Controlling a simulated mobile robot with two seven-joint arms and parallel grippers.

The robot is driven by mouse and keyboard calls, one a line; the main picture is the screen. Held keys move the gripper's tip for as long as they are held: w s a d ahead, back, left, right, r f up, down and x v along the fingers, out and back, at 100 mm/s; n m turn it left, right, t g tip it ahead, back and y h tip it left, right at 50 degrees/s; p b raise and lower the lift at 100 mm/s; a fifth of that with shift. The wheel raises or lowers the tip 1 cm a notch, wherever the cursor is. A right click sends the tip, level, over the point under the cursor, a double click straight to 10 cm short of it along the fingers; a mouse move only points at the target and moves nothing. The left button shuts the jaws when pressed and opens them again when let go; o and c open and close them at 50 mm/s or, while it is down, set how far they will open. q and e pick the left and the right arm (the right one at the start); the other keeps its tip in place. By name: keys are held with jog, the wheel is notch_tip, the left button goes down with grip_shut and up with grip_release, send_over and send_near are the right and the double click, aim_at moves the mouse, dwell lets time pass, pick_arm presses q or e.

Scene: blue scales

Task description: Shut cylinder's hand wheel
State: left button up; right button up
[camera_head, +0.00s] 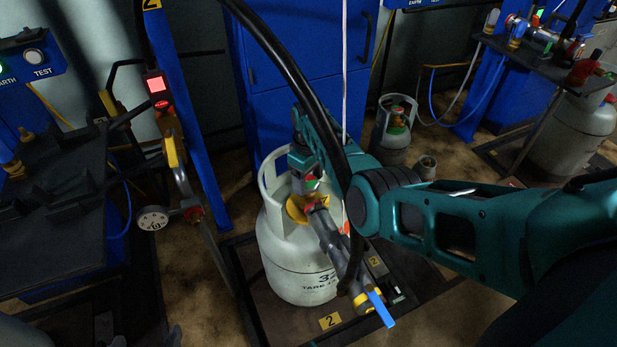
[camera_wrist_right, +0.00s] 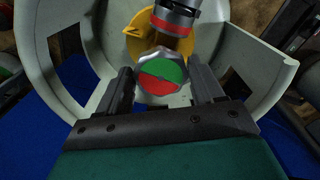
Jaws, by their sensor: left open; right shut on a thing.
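The grey-white gas cylinder (camera_head: 290,250) stands upright on the scale platform (camera_head: 285,325) in the head view. Its hand wheel (camera_head: 313,183), with a green and red face, sits inside the cylinder's collar. In the right wrist view the hand wheel (camera_wrist_right: 160,88) shows green on the upper right and red on the lower left. My right gripper (camera_head: 303,175) reaches down into the collar, its two fingers (camera_wrist_right: 163,88) on either side of the wheel, shut on it. A filling head (camera_head: 325,230) with a yellow part and blue lever (camera_head: 381,308) is at the valve. My left gripper is not in view.
A black hose (camera_head: 290,70) arcs over the cylinder, close to my right arm. A pressure gauge (camera_head: 152,218) and a blue post (camera_head: 185,110) stand at left. A blue cabinet (camera_head: 290,90) is behind. Another cylinder (camera_head: 393,135) stands farther back.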

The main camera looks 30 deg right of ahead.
jog(key=shift+c, duration=0.9)
